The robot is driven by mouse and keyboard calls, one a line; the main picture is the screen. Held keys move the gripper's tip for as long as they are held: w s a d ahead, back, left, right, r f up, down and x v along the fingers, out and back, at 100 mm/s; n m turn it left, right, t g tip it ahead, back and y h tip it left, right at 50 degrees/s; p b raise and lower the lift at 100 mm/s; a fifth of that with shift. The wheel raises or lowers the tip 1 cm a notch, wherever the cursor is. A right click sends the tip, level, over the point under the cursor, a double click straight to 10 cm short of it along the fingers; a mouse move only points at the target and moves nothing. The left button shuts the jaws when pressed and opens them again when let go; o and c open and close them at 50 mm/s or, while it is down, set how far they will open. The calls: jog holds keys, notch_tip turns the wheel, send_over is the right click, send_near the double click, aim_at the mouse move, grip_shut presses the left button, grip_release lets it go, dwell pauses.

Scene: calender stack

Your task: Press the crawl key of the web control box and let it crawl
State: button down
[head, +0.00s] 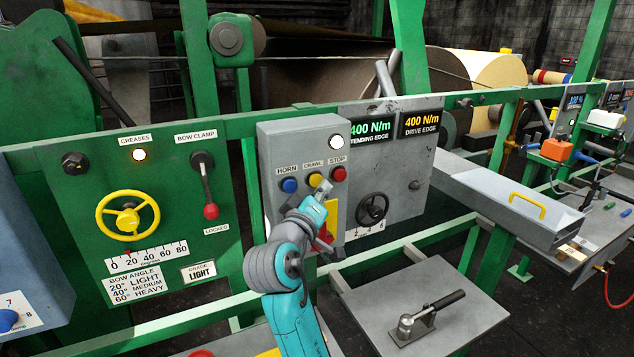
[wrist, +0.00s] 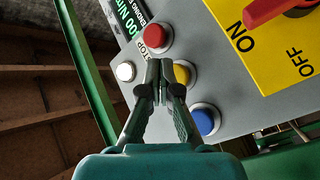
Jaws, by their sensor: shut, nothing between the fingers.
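The web control box (head: 270,150) is a grey panel in the middle of the head view. It has a blue horn key (head: 289,186), a yellow crawl key (head: 316,180) and a red stop key (head: 338,174) in a row. My gripper (head: 325,186) is shut and empty, with its tips just in front of the crawl key. In the wrist view, my fingertips (wrist: 159,66) overlap the left side of the yellow crawl key (wrist: 183,74), below the red stop key (wrist: 157,36). The blue horn key (wrist: 205,120) lies lower right. I cannot tell whether the tips touch the crawl key.
A red rotary switch (wrist: 270,10) on a yellow ON/OFF plate (wrist: 290,55) sits close by on the box. A white lamp (head: 336,142) is lit above the stop key. A tension panel (head: 425,155) stands right, and a green panel with a yellow handwheel (head: 128,216) left.

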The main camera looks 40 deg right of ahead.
jog(key=shift+w, duration=0.15)
dwell(0.3)
jog(key=shift+w+d, duration=0.1)
jog(key=shift+w, duration=0.2)
jog(key=shift+w+d, duration=0.15)
jog(key=shift+w, duration=0.3)
dwell(0.9)
jog(key=shift+s+a, duration=0.25)
jog(key=shift+s, duration=0.65)
jog(key=shift+s, duration=0.1)
jog(key=shift+s+a, duration=0.25)
jog(key=shift+s, duration=0.5)
jog(key=shift+s+a, duration=0.2)
jog(key=shift+s, duration=0.6)
jog(key=shift+s+a, duration=0.25)
jog(key=shift+s, duration=0.5)
